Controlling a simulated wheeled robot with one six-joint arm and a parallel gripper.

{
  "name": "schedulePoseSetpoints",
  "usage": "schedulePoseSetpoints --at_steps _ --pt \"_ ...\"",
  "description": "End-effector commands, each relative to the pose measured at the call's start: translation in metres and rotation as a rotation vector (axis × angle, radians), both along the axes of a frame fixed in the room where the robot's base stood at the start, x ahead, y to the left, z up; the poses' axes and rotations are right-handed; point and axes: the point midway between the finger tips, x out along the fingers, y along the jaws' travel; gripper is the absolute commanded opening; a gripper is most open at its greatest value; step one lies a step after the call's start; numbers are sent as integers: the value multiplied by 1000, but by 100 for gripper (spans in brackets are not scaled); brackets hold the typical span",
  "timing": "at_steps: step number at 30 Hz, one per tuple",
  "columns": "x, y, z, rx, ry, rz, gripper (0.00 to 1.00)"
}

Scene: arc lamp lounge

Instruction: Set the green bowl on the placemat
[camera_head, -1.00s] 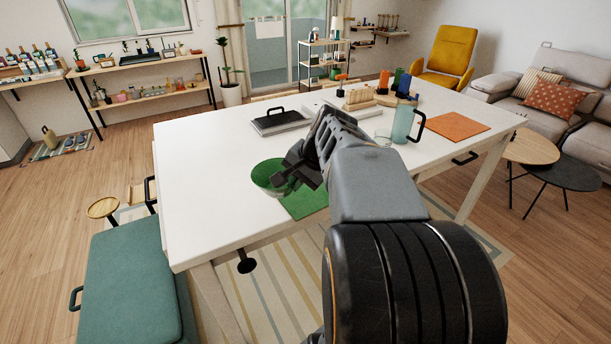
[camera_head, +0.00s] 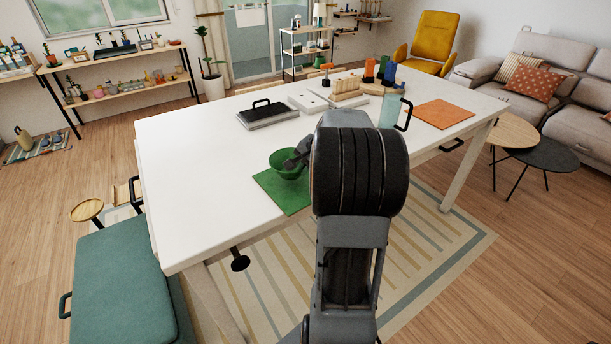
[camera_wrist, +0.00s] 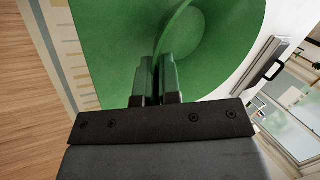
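The green bowl (camera_head: 291,166) is upright at the far part of the green placemat (camera_head: 277,191) on the white table. I cannot tell whether its base touches the mat. My gripper (camera_head: 299,160) is at the bowl's right side, partly hidden by my arm. In the wrist view, the fingers (camera_wrist: 158,78) are close together with the wall of the bowl (camera_wrist: 215,45) between them. An orange placemat (camera_head: 444,114) lies bare at the table's right end.
A dark flat case with a handle (camera_head: 268,115), a wooden rack (camera_head: 346,92) and a pale blue pitcher (camera_head: 389,110) stand farther back on the table (camera_head: 200,160). The table's left part is clear. A teal bench (camera_head: 120,285) stands at the front left.

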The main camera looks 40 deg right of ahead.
Motion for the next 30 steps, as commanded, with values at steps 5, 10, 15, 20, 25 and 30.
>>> schedulePoseSetpoints --at_steps 5,10,15,20,25,30 --pt "3 -4 -5 0 -1 -1 0" --pt "4 -6 -26 1 -1 -2 0" --pt "4 -6 -38 -2 -3 -2 0" --pt "4 -6 -37 -2 -3 -1 0" --pt "4 -6 -41 -1 -1 -2 5" --pt "4 -6 -40 0 -1 -1 22"
